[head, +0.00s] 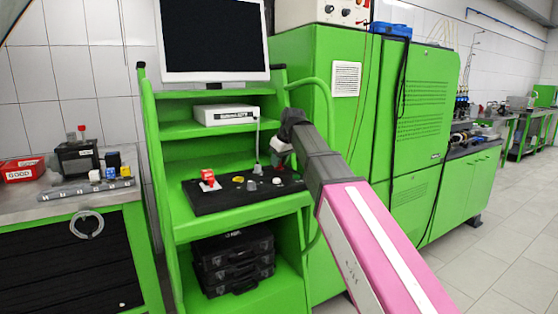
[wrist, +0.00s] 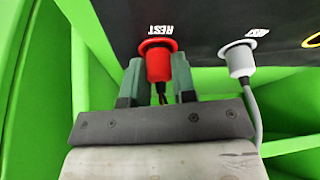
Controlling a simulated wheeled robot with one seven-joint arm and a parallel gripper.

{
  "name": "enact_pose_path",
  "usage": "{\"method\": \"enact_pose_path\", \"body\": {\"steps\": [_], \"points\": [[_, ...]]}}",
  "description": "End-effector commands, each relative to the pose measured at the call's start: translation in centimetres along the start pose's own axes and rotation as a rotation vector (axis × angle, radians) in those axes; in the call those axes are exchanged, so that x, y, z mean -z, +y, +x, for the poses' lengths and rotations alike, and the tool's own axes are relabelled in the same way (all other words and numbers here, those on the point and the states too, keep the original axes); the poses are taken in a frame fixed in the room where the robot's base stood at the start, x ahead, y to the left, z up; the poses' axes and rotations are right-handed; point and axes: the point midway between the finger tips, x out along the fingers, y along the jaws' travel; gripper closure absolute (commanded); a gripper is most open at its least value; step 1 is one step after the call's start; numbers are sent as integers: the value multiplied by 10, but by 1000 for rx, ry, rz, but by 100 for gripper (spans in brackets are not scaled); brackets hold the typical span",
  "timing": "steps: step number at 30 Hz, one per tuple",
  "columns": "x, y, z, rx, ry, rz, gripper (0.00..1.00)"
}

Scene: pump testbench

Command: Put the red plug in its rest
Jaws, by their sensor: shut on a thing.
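The red plug (wrist: 159,64) stands between the two green-grey fingers of my gripper (wrist: 157,75) in the wrist view. My gripper is shut on it. The plug's wide red collar is at the black panel (wrist: 205,18), just beside the white REST lettering (wrist: 162,29). I cannot tell whether it is fully seated. In the head view my gripper (head: 280,160) is at the right end of the black board (head: 240,198), and the plug is mostly hidden there.
A grey plug with a cable (wrist: 240,62) stands in the panel just right of my gripper, with a yellow ring (wrist: 312,40) beyond. Green frame walls are close around. A monitor (head: 212,40) stands above.

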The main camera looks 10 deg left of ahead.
Motion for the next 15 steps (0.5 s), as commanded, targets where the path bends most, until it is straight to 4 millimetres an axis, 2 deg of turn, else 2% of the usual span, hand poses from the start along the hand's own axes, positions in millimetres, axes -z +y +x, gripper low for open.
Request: {"method": "enact_pose_path", "body": {"steps": [10,11,13,15], "points": [[-1,0,3,0,0,0,92],[-1,0,3,0,0,0,68],[-1,0,3,0,0,0,46],[-1,0,3,0,0,0,45]]}}
